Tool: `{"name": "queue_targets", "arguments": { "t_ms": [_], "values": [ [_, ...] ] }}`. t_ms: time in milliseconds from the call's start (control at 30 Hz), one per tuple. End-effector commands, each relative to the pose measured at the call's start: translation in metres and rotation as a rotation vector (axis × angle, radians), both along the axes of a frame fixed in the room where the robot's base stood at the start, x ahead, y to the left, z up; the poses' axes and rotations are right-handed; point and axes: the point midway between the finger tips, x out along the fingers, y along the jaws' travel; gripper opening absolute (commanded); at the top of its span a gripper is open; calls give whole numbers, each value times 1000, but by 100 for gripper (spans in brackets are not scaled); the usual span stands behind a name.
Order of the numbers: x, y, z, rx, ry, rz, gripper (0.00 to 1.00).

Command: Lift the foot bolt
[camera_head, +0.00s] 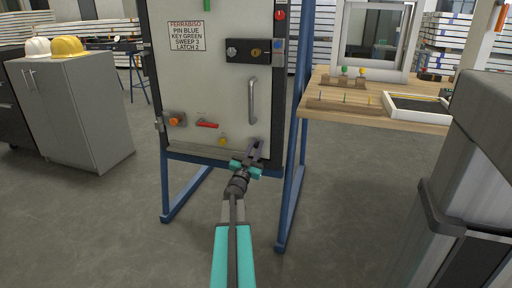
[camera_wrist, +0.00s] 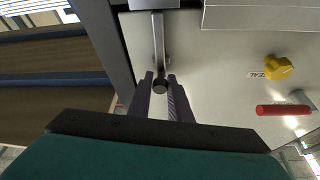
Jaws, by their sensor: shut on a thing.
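The cabinet door (camera_head: 205,85) stands in a blue frame, with a pull handle (camera_head: 252,100) at its right side. In the wrist view, the foot bolt (camera_wrist: 158,40) is a grey rod along the panel, with a dark round end (camera_wrist: 160,87). My gripper (camera_head: 254,152) is at the door's lower right corner. In the wrist view, its two dark fingers (camera_wrist: 161,92) stand on either side of the bolt's end, shut on it. In the head view, my gripper largely hides the bolt.
A yellow knob (camera_head: 222,141), a red lever (camera_head: 207,124) and an orange knob (camera_head: 175,121) are left of my gripper. The blue frame post (camera_head: 293,180) is close on the right. A wooden workbench (camera_head: 345,112) stands further right. A grey cabinet (camera_head: 75,115) is at left.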

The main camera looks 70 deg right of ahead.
Motion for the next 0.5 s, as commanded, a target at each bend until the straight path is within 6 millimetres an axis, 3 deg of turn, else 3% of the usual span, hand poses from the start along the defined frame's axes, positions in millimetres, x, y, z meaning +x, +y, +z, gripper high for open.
{"name": "queue_targets", "arguments": {
  "t_ms": [233,267,333,500],
  "values": [
    [0,0,7,-11,2,-2,0],
    [0,0,7,-12,2,-2,23],
    [0,0,7,-11,2,-2,35],
    [0,0,5,-8,2,-1,37]
  ]
}}
